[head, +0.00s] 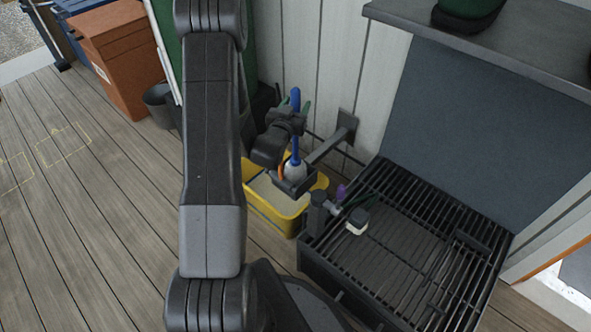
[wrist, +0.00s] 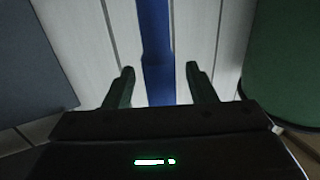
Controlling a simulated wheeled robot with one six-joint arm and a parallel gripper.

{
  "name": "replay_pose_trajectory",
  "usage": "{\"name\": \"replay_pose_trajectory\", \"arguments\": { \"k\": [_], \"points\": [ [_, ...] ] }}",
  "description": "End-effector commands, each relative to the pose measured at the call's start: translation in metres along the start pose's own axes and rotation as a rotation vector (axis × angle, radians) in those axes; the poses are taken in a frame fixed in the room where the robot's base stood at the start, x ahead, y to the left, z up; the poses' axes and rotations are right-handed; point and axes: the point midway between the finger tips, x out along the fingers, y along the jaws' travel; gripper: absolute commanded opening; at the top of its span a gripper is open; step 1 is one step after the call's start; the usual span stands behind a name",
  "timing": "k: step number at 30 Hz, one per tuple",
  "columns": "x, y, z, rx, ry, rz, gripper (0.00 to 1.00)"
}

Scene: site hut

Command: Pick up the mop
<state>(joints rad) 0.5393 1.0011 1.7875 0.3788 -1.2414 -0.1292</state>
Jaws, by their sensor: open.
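The mop has a blue handle (head: 296,98) and a pale head (head: 295,171). It stands upright in a dark holder (head: 297,187) on a bracket from the wall, above a yellow bucket (head: 270,215). My gripper (head: 300,107) is at the handle, over the mop head, and hides part of the handle. In the wrist view the handle (wrist: 156,50) runs between the two spread fingers of my gripper (wrist: 162,78), with gaps on both sides. I cannot tell how deep between the fingers it sits.
A black grated rack (head: 410,250) with a small white-and-dark brush (head: 356,225) on it stands right of the bucket. A dark shelf (head: 480,45) juts out above. The plank floor at left is clear.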

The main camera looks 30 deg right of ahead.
Motion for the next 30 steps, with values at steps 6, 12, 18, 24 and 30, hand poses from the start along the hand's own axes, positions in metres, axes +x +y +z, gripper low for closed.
{"name": "replay_pose_trajectory", "arguments": {
  "k": [6, 12, 18, 24, 30],
  "points": [
    [0.0, 0.0, 0.0, 0.0, 0.0, 0.0, 0.49],
    [0.0, 0.0, 0.0, 0.0, 0.0, 0.0, 0.1],
    [0.0, 0.0, -0.001, 0.001, 0.002, 0.0, 0.02],
    [0.001, 0.0, -0.01, 0.001, 0.005, 0.0, 0.02],
    [0.001, 0.0, -0.044, 0.004, 0.006, 0.001, 0.02]
  ]
}}
